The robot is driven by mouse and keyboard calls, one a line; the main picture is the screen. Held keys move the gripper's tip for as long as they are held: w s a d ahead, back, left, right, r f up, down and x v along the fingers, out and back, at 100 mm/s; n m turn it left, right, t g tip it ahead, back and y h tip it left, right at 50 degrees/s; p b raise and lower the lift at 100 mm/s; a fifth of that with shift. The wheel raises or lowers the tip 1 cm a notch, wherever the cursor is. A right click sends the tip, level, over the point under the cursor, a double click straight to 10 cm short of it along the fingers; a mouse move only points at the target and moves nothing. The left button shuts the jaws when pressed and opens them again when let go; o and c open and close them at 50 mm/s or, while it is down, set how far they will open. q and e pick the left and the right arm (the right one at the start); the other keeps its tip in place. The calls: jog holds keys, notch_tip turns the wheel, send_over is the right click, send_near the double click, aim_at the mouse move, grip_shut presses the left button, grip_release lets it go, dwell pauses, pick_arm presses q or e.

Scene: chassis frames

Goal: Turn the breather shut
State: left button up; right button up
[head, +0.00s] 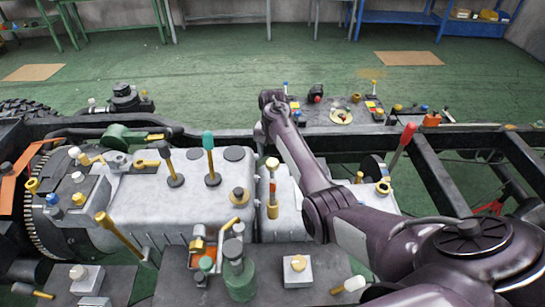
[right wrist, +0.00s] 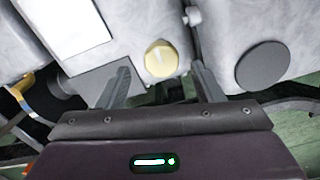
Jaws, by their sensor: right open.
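A round cream-yellow knob with a raised bar across its face (right wrist: 161,59), which looks like the breather, sits on the grey casing (right wrist: 130,35) in the right wrist view. My right gripper (right wrist: 160,75) is open, with one finger on each side of the knob and visible space between. Whether the fingertips are level with the knob I cannot tell. In the head view the end of my right arm (head: 272,100) reaches to the far side of the grey gearbox (head: 205,200). That knob is not clearly seen there. My left gripper is not in view.
Teal-topped and black-topped levers (head: 209,155) rise from the gearbox. A red-handled lever (head: 403,145) stands right of my arm. A green bottle (head: 239,275) stands in front. Dark frame rails (head: 440,180) run on the right. A dark disc (right wrist: 262,66) lies right of the knob.

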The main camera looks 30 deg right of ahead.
aim_at(272, 162)
notch_tip(272, 162, down, 3)
jog(key=shift+w+f, duration=0.1)
jog(key=shift+f, duration=0.3)
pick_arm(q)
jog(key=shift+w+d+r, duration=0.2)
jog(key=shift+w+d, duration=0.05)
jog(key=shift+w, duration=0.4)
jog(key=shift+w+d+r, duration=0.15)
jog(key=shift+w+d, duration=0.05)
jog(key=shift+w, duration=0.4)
pick_arm(e)
jog(key=c, duration=0.5)
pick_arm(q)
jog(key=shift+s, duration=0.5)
pick_arm(e)
jog(key=c, duration=0.5)
